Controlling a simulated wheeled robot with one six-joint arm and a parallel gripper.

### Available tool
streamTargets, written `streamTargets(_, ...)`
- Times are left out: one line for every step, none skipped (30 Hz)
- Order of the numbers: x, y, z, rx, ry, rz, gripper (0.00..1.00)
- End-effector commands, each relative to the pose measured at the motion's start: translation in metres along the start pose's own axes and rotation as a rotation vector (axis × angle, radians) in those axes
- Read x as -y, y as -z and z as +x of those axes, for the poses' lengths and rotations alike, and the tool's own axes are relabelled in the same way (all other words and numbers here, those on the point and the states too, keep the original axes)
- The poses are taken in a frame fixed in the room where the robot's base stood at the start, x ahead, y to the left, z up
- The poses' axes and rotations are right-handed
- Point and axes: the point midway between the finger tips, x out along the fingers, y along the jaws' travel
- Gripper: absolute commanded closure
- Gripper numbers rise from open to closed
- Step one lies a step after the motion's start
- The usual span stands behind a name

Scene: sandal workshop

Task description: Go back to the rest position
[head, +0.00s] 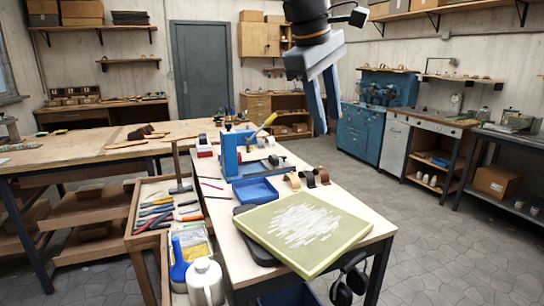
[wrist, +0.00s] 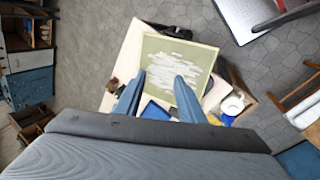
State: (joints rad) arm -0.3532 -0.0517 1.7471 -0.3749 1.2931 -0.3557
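My gripper (head: 322,102) is raised in the air above the right side of the workbench in the head view. Its two blue fingers point down and are spread apart, with nothing between them. In the wrist view my gripper (wrist: 154,88) shows as two separate blue fingers, with the bench top far below. The workbench (head: 349,207) holds a green board (head: 340,243) with white streaks on its near end. The board also shows in the wrist view (wrist: 206,62), beyond the fingertips.
A blue tray (head: 255,191) and a blue press (head: 231,155) stand on the bench. A tool tray (head: 133,212) adjoins it on the left, with a white jug (head: 205,280) near. Headphones (head: 350,279) hang at the front. Open floor (head: 430,240) lies to the right.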

Motion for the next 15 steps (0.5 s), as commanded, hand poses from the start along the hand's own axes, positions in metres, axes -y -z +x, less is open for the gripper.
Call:
streamTargets(0.002, -0.001, 0.008, 0.002, 0.007, 0.007, 0.64)
streamTargets(0.003, -0.002, 0.012, 0.001, 0.013, 0.014, 0.64)
streamTargets(0.005, -0.003, 0.018, 0.001, 0.019, 0.021, 0.64)
streamTargets(0.006, -0.003, 0.023, 0.0, 0.024, 0.027, 0.64)
streamTargets(0.008, -0.004, 0.028, 0.0, 0.029, 0.033, 0.64)
streamTargets(0.01, -0.005, 0.034, 0.0, 0.035, 0.04, 0.64)
streamTargets(0.011, -0.005, 0.04, -0.001, 0.041, 0.048, 0.64)
streamTargets(0.013, -0.007, 0.045, -0.001, 0.047, 0.056, 0.64)
streamTargets(0.016, -0.008, 0.053, -0.002, 0.056, 0.068, 0.64)
streamTargets(0.018, -0.009, 0.059, -0.002, 0.063, 0.078, 0.64)
streamTargets(0.021, -0.011, 0.066, -0.002, 0.07, 0.086, 0.64)
streamTargets(0.024, -0.013, 0.076, -0.002, 0.081, 0.101, 0.64)
streamTargets(0.027, -0.015, 0.084, -0.002, 0.09, 0.114, 0.64)
streamTargets(0.03, -0.018, 0.092, -0.002, 0.099, 0.129, 0.64)
streamTargets(0.035, -0.021, 0.104, -0.002, 0.112, 0.147, 0.64)
